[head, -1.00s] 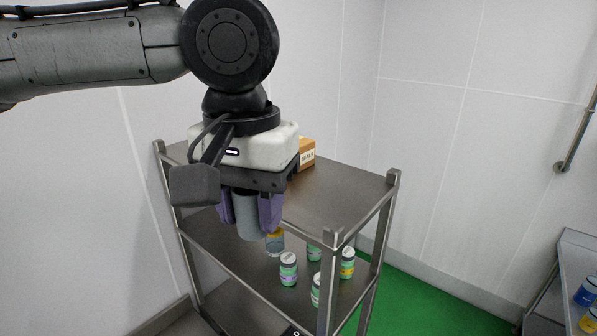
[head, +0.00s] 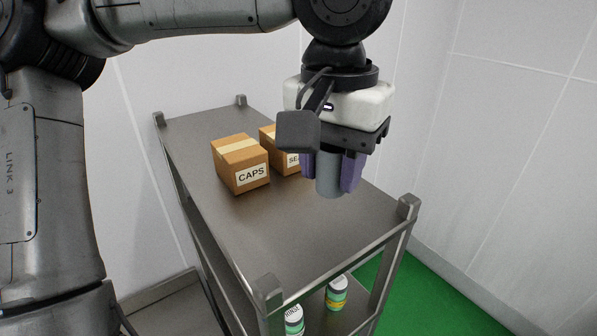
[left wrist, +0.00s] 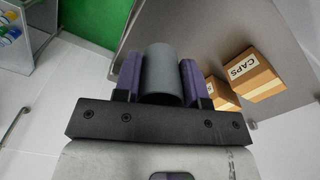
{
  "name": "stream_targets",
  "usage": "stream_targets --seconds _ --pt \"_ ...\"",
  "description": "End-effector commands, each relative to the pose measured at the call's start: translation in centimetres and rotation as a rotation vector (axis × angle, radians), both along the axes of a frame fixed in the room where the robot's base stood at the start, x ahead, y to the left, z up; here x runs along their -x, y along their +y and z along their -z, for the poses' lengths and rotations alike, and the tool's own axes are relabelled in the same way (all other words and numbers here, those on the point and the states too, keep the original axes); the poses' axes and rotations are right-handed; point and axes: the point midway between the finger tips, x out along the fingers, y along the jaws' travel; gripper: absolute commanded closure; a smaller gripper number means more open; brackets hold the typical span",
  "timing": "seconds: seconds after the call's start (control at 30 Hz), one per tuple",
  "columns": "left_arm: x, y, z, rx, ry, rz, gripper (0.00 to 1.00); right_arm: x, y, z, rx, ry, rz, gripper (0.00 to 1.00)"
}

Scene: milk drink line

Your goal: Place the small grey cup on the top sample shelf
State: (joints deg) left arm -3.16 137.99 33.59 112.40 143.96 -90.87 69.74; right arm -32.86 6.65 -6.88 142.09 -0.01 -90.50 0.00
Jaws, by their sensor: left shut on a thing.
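The small grey cup (head: 328,180) is between the purple fingers of my left gripper (head: 331,172), which is shut on it. In the head view the cup appears in front of the right part of the top shelf (head: 270,225); its height above the shelf is hard to tell. In the left wrist view the cup (left wrist: 163,72) sits between both fingers, with the shelf top (left wrist: 212,32) beyond it. The fingers partly cover the cup's sides. My right gripper is not in view.
A CAPS box (head: 240,165) and a second box (head: 281,152), partly hidden by the gripper, stand on the top shelf. Its front part is bare. Corner posts (head: 409,207) rise above the surface. Bottles (head: 337,292) stand on a lower shelf.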

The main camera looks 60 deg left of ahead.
Motion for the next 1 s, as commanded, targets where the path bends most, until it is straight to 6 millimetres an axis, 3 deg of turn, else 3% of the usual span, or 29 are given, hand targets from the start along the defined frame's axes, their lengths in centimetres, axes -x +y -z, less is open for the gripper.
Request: stream_targets --seconds 0.53,0.87,1.0 --pt "-1.6 9.5 5.6 0.004 0.001 0.0 0.84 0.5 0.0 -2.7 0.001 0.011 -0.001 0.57" --pt "-1.8 11.2 7.2 0.002 0.003 0.0 0.84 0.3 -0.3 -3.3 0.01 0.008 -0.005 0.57" --pt "-1.8 11.1 8.9 0.003 0.004 0.002 0.84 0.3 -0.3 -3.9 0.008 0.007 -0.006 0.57"
